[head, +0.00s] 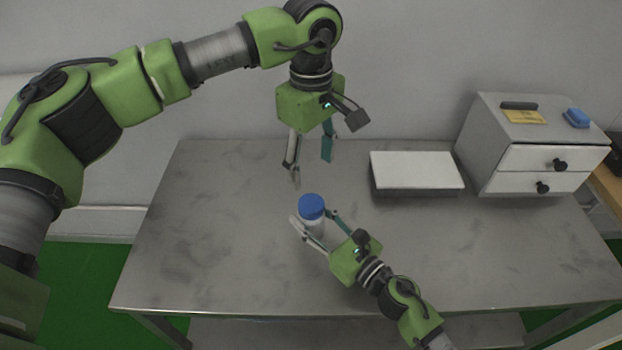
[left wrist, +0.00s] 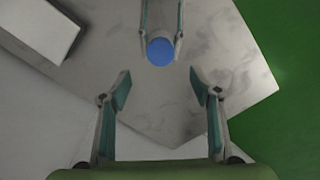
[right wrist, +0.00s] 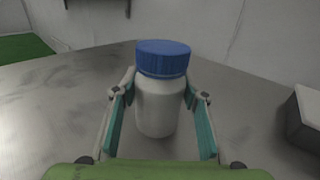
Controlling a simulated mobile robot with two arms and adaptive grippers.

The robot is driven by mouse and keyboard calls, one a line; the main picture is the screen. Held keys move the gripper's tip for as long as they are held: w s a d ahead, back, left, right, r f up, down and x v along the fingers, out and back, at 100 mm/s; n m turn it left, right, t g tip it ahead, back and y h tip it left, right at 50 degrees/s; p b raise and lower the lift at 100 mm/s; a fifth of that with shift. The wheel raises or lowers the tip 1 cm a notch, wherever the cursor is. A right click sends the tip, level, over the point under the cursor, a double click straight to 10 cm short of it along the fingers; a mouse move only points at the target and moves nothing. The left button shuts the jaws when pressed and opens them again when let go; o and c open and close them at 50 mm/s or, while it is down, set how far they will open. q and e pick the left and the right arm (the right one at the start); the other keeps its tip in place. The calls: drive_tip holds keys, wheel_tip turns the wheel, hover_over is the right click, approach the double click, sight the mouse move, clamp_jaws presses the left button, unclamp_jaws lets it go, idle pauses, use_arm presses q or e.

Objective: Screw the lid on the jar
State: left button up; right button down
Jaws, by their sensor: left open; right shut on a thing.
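The white jar (right wrist: 158,108) stands upright on the table, with the blue lid (right wrist: 164,58) resting on its mouth. I cannot tell how tightly the lid sits. In the head view the lid (head: 311,206) hides most of the jar. My right gripper (head: 312,222) is shut on the jar, one finger on each side, below the lid. My left gripper (head: 310,168) is open and empty, pointing down, above and behind the jar. In the left wrist view the lid (left wrist: 160,51) lies beyond the open left fingers (left wrist: 160,88).
A flat white-topped box (head: 416,170) lies to the right on the grey table (head: 215,235). A grey drawer unit (head: 488,150) stands at the back right, with a blue item (head: 577,118) and a yellow item on top. The table's left side is clear.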

use_arm(q)
drive_tip(key=shift+r, duration=0.65)
use_arm(e)
drive_tip(key=c, duration=1.2)
unclamp_jaws()
drive_tip(key=shift+o, duration=0.2)
drive_tip(key=v, duration=1.2)
